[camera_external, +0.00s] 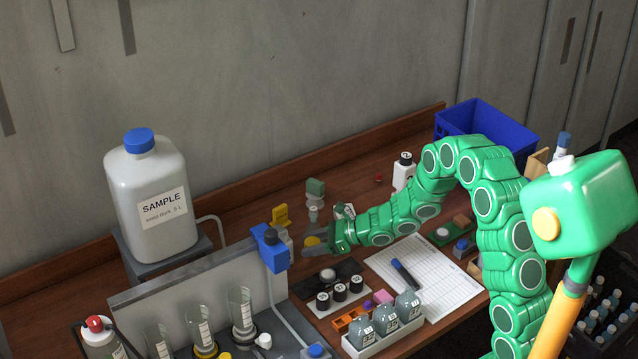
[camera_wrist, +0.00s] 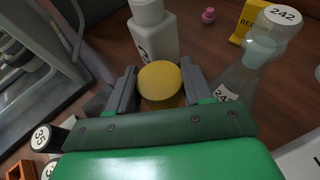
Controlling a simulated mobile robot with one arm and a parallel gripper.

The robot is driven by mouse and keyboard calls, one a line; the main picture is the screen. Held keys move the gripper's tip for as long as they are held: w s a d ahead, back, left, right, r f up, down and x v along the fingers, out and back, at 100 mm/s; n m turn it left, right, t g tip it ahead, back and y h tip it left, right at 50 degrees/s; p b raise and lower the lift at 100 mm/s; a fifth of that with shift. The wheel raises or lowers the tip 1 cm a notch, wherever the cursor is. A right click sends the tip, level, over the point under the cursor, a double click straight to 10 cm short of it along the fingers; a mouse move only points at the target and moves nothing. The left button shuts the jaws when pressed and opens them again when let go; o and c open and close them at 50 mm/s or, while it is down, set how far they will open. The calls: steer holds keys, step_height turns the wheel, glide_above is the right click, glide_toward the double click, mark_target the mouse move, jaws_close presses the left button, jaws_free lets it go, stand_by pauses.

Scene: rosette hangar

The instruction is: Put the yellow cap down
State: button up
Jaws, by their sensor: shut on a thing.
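The yellow cap (camera_wrist: 160,80) is round and sits between the two grey fingers of my gripper (camera_wrist: 160,88) in the wrist view. The fingers are shut on it from both sides. In the external view the cap (camera_external: 312,241) shows as a small yellow disc at the tip of my gripper (camera_external: 322,246), low over the wooden bench. I cannot tell whether the cap touches the bench. A white bottle (camera_wrist: 153,38) stands just beyond the cap in the wrist view.
A clear flask labelled 242 (camera_wrist: 240,75) stands close right of my gripper in the wrist view, with a yellow sign (camera_wrist: 255,18) behind. A blue-headed device (camera_external: 271,250) is left of my gripper. Black-topped vials (camera_external: 340,292) and a paper sheet (camera_external: 440,278) lie nearer the front.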

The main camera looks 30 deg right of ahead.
mark_target(313, 263)
steer(key=shift+f, duration=2.25)
steer(key=o, duration=1)
steer(key=shift+f, duration=0.15)
